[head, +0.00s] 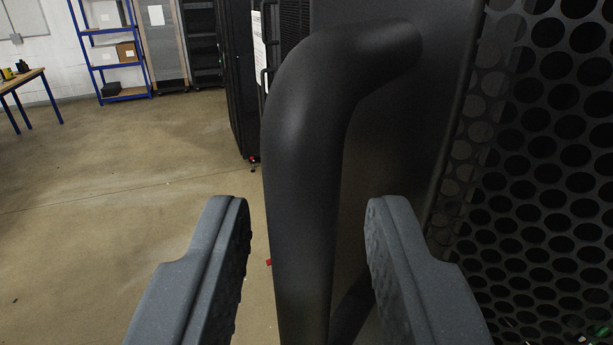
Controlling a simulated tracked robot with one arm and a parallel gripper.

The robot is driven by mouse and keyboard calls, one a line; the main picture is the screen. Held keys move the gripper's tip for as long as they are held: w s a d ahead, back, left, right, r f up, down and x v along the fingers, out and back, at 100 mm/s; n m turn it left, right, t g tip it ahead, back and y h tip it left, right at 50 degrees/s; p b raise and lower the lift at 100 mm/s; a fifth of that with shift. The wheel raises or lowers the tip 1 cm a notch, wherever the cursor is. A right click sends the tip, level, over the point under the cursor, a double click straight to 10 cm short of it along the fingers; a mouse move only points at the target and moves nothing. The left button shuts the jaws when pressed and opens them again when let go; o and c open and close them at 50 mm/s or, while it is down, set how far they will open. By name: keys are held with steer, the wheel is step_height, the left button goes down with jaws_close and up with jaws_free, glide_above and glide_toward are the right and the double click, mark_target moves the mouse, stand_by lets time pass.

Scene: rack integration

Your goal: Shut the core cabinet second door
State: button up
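A cabinet door (440,70) with a black frame and a perforated mesh panel (545,170) fills the right side of the head view, very close. Its thick black bar handle (305,150) bends out from the frame at the top and runs down through the middle of the view. My gripper (308,225) is open, with one grey finger on each side of the handle's vertical part. Gaps show between both fingers and the handle. The handle's lower end is out of view. Whether the door stands open or shut cannot be told from this close.
A dark rack (240,80) with a white label stands behind the handle. A blue shelf unit (112,50) with boxes and a grey cabinet (163,45) stand at the back wall. A wooden table (22,82) is at far left. The concrete floor (120,180) at left is clear.

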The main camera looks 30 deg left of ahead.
steer(key=shift+w+a, duration=0.25)
steer(key=shift+w, duration=0.05)
jaws_close()
steer(key=shift+w, duration=0.15)
